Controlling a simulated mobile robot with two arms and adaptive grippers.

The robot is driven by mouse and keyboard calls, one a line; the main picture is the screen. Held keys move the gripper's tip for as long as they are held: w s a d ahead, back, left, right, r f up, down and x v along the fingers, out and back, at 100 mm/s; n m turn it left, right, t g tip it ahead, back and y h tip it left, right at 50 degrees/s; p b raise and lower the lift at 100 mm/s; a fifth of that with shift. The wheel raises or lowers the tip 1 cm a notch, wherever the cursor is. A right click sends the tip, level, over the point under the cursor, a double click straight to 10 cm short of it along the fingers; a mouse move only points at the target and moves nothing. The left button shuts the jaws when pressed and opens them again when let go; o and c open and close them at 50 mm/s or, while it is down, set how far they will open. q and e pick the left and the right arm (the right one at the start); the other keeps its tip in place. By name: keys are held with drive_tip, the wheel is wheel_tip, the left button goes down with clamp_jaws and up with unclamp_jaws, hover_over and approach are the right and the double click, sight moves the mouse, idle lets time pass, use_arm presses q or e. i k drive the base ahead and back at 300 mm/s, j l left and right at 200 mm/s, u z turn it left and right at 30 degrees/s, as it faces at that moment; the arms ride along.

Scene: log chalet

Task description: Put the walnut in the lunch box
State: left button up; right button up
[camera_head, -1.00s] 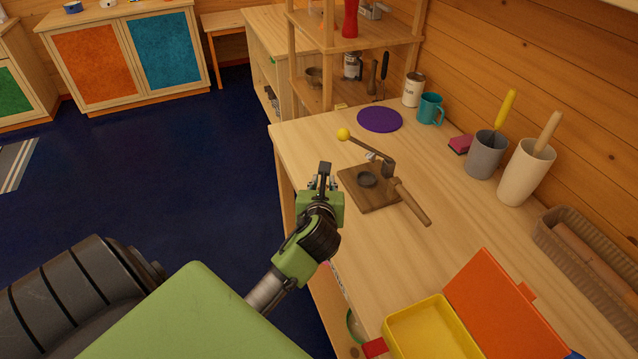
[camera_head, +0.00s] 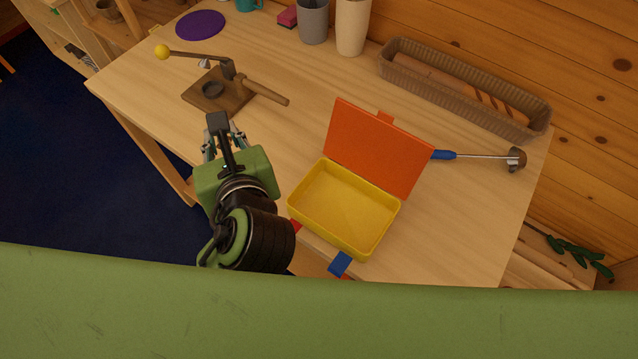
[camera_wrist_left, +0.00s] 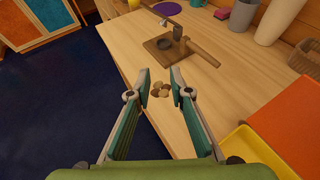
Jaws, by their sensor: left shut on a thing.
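My left gripper (camera_head: 218,135) is over the table's front left edge, left of the lunch box. In the left wrist view the two fingers (camera_wrist_left: 160,92) close on a small brown walnut (camera_wrist_left: 160,88). The walnut is hidden behind the gripper in the head view. The lunch box (camera_head: 345,238) has a yellow tray and an orange lid (camera_head: 376,145) standing open at its back. The tray is empty. The gripper is apart from the box. My right gripper is not in view.
A wooden lever press (camera_head: 215,90) with a yellow knob stands behind the gripper. A long bread basket (camera_head: 460,88), cups (camera_head: 313,22) and a purple disc (camera_head: 201,25) line the back. A blue-handled tool (camera_head: 480,156) lies right of the lid. Red and blue latches stick out at the box's front.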

sight(342, 213)
drive_tip(key=k+l, duration=0.25)
drive_tip(key=k, duration=0.2)
drive_tip(key=k+l+u, duration=0.15)
drive_tip(key=k, duration=0.3)
drive_tip(key=i+l, duration=0.1)
drive_tip(key=l, duration=0.6)
drive_tip(key=i+l+u, duration=0.1)
drive_tip(key=l, duration=0.6)
drive_tip(key=l+u, duration=0.1)
drive_tip(key=l, duration=0.65)
